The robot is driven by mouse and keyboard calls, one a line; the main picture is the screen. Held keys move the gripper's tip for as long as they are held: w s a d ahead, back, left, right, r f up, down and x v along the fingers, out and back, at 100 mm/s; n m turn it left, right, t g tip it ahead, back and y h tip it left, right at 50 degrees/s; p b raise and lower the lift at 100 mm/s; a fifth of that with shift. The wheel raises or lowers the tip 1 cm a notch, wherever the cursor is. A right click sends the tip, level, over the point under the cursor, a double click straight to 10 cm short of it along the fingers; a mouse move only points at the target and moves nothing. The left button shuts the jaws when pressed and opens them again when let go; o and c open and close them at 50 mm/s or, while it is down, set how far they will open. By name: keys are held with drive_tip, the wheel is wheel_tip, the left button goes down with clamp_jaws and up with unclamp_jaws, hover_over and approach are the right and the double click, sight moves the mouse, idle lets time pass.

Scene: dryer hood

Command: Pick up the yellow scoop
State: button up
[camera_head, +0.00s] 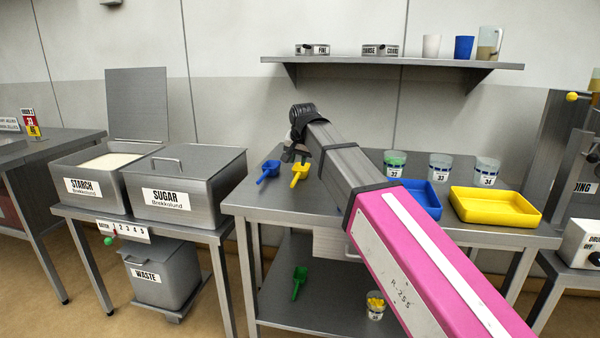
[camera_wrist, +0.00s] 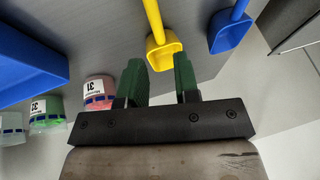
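The yellow scoop (camera_head: 299,174) lies on the metal table near its left end, to the right of a blue scoop (camera_head: 268,171). In the wrist view the yellow scoop (camera_wrist: 162,48) shows just beyond my gripper (camera_wrist: 160,75), its bowl near and between the line of the two green fingers, its handle pointing away. The fingers are apart with nothing visibly held between them. In the head view my gripper (camera_head: 296,152) is just above the yellow scoop, partly hidden by my wrist. The blue scoop also shows in the wrist view (camera_wrist: 229,32).
Cups marked with numbers, a blue tray (camera_head: 424,198) and a yellow tray (camera_head: 497,205) stand on the table to the right. A cup marked 31 (camera_wrist: 100,92) is close left of my gripper. The sugar bin (camera_head: 187,187) is left of the table. A shelf (camera_head: 395,62) hangs above.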

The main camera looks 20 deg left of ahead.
sight(297, 175)
drive_tip(key=shift+x, duration=4.35)
drive_tip(key=shift+s+d, duration=0.1)
drive_tip(key=shift+d, duration=0.1)
clamp_jaws()
